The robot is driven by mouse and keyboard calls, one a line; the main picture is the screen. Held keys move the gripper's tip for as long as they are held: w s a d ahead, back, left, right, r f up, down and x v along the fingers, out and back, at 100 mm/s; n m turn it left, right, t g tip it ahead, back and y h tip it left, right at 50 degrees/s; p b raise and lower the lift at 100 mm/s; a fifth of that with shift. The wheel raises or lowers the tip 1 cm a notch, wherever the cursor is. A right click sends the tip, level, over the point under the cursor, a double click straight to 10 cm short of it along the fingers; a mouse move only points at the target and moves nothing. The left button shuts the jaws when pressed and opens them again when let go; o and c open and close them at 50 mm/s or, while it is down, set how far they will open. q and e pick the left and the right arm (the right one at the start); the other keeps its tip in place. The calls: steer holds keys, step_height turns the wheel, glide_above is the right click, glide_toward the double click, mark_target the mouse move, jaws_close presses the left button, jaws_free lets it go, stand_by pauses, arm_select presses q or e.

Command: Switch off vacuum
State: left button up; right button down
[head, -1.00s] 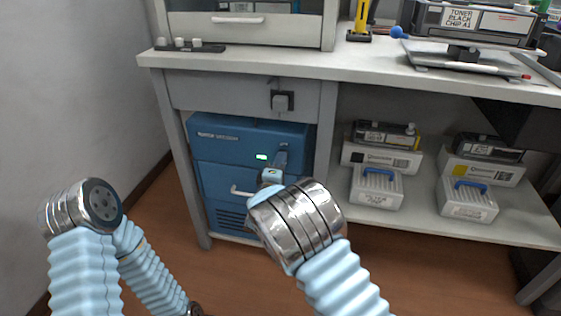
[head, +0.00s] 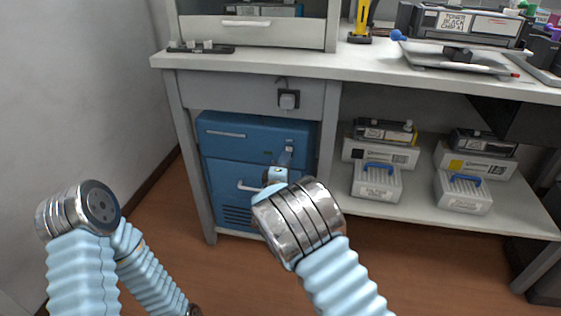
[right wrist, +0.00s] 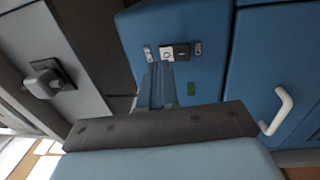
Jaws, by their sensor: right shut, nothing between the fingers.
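The vacuum (head: 226,151) is a blue cabinet under the left end of the bench; its front also shows in the right wrist view (right wrist: 211,63). A small rocker switch (right wrist: 174,51) sits high on its front between two metal fittings. Below it, the small indicator (right wrist: 191,88) is dark green and unlit. My right gripper (head: 286,157) is shut and empty. Its fingers, in the right wrist view (right wrist: 158,68), point at the vacuum's front with the tips just below the switch; I cannot tell whether they touch. My left gripper is out of view.
A socket with a plug (head: 288,99) is on the bench panel above the vacuum. A white handle (right wrist: 277,110) sticks out of the vacuum's lower front. Bench leg (head: 329,150) stands to its right, then a lower shelf (head: 415,208) with toner boxes.

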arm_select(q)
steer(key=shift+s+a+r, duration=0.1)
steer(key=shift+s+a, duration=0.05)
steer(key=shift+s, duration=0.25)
arm_select(e)
steer(key=r+v, duration=0.2)
steer(key=v, duration=0.8)
steer(key=shift+s+a, duration=0.15)
steer(key=shift+s, duration=0.25)
steer(key=shift+r, duration=0.15)
